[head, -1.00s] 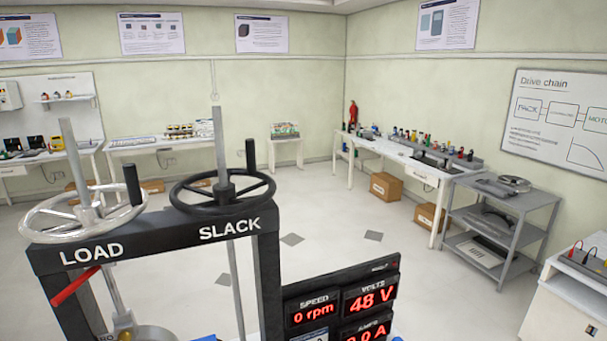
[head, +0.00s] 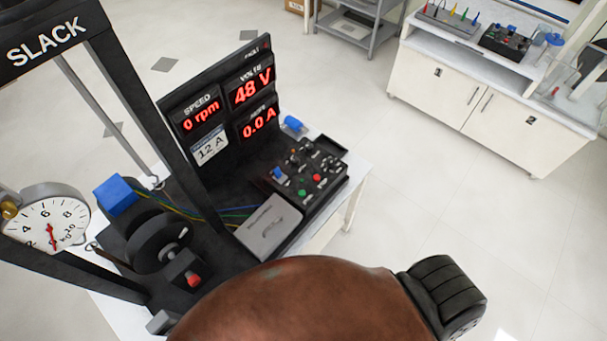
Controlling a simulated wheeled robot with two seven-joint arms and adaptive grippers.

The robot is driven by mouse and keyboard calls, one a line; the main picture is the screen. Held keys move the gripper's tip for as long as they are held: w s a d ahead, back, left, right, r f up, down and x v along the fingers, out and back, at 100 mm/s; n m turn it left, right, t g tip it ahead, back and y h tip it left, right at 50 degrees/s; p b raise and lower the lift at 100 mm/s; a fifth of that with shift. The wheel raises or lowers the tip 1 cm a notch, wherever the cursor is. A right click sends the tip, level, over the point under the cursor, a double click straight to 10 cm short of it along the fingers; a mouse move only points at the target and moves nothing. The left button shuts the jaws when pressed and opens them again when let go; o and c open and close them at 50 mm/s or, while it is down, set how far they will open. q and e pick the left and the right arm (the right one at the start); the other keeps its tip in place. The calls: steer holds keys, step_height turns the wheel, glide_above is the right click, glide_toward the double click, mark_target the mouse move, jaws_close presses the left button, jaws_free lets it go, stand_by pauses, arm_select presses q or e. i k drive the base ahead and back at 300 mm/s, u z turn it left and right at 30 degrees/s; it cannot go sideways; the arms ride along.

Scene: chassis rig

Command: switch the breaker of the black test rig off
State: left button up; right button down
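The black test rig (head: 105,80) stands on a white table at the left of the head view. Its display panel (head: 222,100) is lit and reads 0 rpm, 48 V and 0.0 A, with a 12 A label. A black control box (head: 318,203) at the rig's right carries a blue knob (head: 277,173), a green button (head: 302,194), a red button (head: 317,177) and several small switches. I cannot tell which part is the breaker or how it is set. Neither of my grippers is in view.
A grey box (head: 268,227) lies beside the control box. A round dial gauge (head: 47,226) hangs at the left. A large brown rounded shape with a black ribbed end fills the bottom middle. A white cabinet (head: 480,95) stands at the back right. The floor between is clear.

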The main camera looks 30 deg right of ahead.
mark_target(277, 172)
steer(key=u, duration=1.6)
steer(key=k, duration=0.5)
steer(key=z, duration=1.1)
